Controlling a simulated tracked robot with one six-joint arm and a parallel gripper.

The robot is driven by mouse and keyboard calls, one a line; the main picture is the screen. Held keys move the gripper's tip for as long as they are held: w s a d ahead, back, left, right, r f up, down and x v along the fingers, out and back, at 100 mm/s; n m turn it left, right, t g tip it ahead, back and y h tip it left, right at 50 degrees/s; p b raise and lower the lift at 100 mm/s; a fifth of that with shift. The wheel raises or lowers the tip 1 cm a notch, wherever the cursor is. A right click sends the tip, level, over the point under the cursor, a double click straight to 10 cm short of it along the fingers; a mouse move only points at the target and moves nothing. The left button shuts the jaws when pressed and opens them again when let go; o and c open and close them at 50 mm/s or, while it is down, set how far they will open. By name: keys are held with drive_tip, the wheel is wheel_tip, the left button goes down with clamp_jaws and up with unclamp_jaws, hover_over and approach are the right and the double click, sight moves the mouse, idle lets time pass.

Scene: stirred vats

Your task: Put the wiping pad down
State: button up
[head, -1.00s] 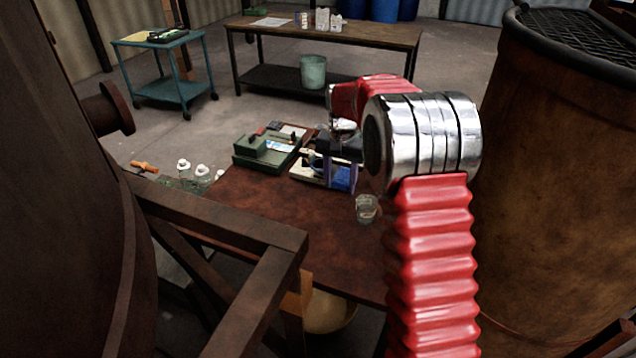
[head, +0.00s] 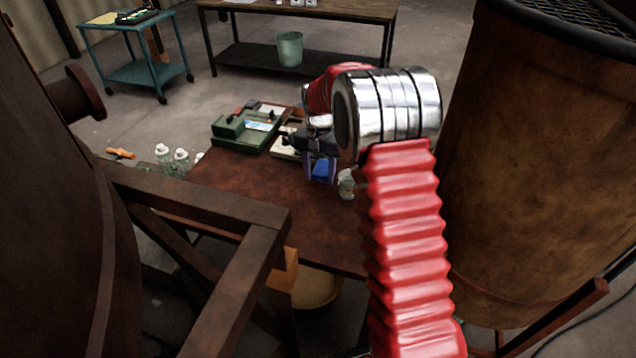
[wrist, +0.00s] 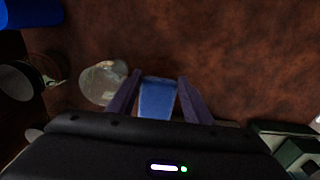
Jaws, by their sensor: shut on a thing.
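The wiping pad (head: 322,170) is blue and sits between the purple fingers of my gripper (head: 320,176), over the far part of the brown table (head: 255,200). In the wrist view the blue pad (wrist: 157,98) lies between the two fingers of my gripper (wrist: 158,95), which is shut on it. The brown table surface (wrist: 210,45) fills the view beyond the pad. From these views I cannot tell whether the pad touches the table.
A glass jar (head: 346,184) stands close beside my gripper. A green case (head: 245,130) and a pale tray (head: 287,147) lie farther back. White-capped bottles (head: 172,158) stand at the table's left. The near middle of the table is clear. A rusty vat (head: 545,160) stands on the right.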

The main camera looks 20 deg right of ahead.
drive_tip(key=shift+f, duration=1.85)
drive_tip(key=o, duration=1.1)
wheel_tip(320, 180, up, 12)
drive_tip(key=shift+s+a, duration=0.1)
drive_tip(key=shift+r, duration=0.1)
